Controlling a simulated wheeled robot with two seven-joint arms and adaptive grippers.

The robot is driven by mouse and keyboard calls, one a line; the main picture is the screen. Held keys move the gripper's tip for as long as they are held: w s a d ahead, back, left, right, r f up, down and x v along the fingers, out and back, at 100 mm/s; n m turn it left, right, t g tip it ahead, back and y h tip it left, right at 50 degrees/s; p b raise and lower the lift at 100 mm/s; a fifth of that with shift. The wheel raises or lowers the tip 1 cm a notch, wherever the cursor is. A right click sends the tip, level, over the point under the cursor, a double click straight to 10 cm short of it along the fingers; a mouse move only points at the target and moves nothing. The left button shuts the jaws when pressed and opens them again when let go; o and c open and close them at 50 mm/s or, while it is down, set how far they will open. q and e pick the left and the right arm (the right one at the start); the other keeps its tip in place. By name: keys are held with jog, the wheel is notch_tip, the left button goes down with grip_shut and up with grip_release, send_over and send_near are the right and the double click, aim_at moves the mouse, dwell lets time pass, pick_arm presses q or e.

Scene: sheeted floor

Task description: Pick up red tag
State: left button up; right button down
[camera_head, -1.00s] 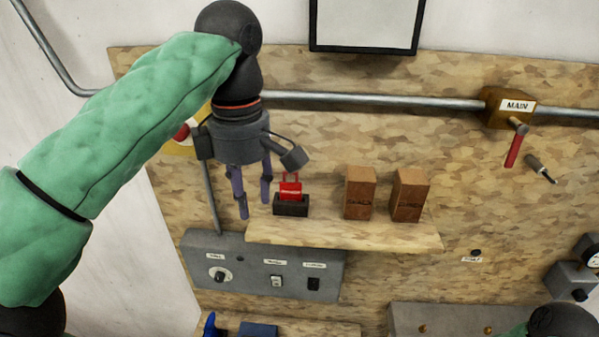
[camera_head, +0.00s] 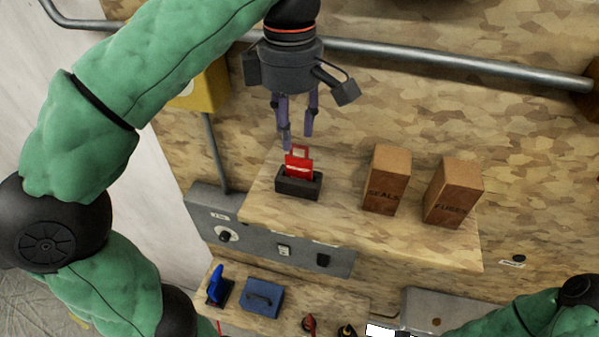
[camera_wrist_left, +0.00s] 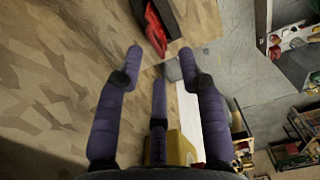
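The red tag (camera_head: 299,163) stands upright in a dark holder (camera_head: 298,186) on the wooden shelf, with a loop at its top. My left gripper (camera_head: 297,128) hangs above and just behind the tag, fingers pointing down, apart and empty. In the left wrist view the red tag (camera_wrist_left: 155,28) shows at the top, beyond the spread fingers (camera_wrist_left: 160,75) and not between them. My right gripper is not in view; only part of my green right arm shows at the lower right.
Two brown boxes, SEALS (camera_head: 386,180) and FUSES (camera_head: 453,193), stand on the shelf (camera_head: 340,225) right of the tag. A grey switch panel (camera_head: 270,243) is below. A metal pipe (camera_head: 450,63) crosses the board. A lower shelf holds a blue box (camera_head: 262,297).

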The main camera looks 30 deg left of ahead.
aim_at(299, 157)
pick_arm(q)
jog(key=shift+w+f, duration=0.45)
jog(key=shift+f, duration=0.3)
jog(key=shift+s+d+f, duration=0.15)
jog(key=shift+s+f, duration=0.2)
jog(key=shift+s, duration=0.05)
jog(key=f, duration=0.2)
jog(key=d+f, duration=0.1)
jog(key=f, duration=0.1)
jog(key=shift+w, duration=0.25)
jog(key=shift+s+a+f, duration=0.1)
jog(key=shift+f, duration=0.15)
grip_shut()
